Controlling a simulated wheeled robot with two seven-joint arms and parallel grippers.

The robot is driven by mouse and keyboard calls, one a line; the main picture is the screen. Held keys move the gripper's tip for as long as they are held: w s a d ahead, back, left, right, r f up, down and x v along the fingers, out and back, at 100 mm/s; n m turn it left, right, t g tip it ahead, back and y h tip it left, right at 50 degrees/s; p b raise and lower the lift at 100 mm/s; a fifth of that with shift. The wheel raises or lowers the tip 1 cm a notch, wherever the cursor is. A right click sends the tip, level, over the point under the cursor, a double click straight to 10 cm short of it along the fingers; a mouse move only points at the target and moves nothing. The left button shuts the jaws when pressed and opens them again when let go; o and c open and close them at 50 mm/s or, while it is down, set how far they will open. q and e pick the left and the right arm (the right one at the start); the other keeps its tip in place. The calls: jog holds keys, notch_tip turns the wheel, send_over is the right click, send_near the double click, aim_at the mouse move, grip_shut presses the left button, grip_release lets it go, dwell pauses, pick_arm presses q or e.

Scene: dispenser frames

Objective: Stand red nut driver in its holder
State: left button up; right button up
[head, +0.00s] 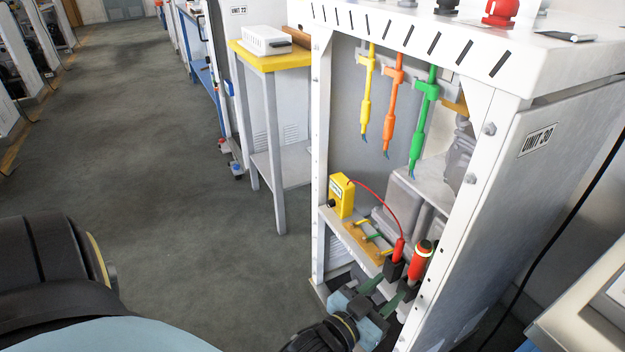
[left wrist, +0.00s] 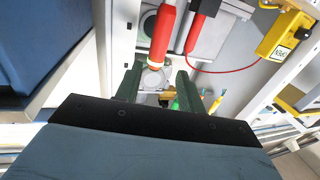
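The red nut driver (head: 419,264) stands nearly upright, slightly tilted, on the right of the cabinet's lower shelf, with a dark band and yellow ring near its top. Its lower end meets a black block, the holder (head: 408,289); how deep it sits is hidden. My left gripper (head: 386,291) is open, with green fingers apart, just in front of and below the driver's handle. In the left wrist view, the red driver (left wrist: 161,38) ends near the gap between the open fingertips (left wrist: 159,72); nothing is clearly clamped. My right gripper is not in view.
A red probe (head: 399,249) on a cable to a yellow box (head: 341,195) stands close left of the driver. Yellow, orange and green tools (head: 423,110) hang above. The white cabinet post (head: 462,190) stands close on the right. Open floor (head: 150,150) lies left.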

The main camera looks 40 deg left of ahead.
pick_arm(q)
jog(key=s+a+f+g+y, duration=0.1)
jog(key=s+a+f+g, duration=0.3)
jog(key=s+f+g, duration=0.3)
jog(key=s+a+f+g+y, duration=0.1)
jog(key=s+a+f+g, duration=0.3)
jog(key=s+f+g, duration=0.3)
jog(key=s+f, duration=0.3)
jog(key=s, duration=0.2)
jog(key=shift+a+f+m+g+y, duration=0.35)
jog(key=shift+f+m+g+y, duration=0.05)
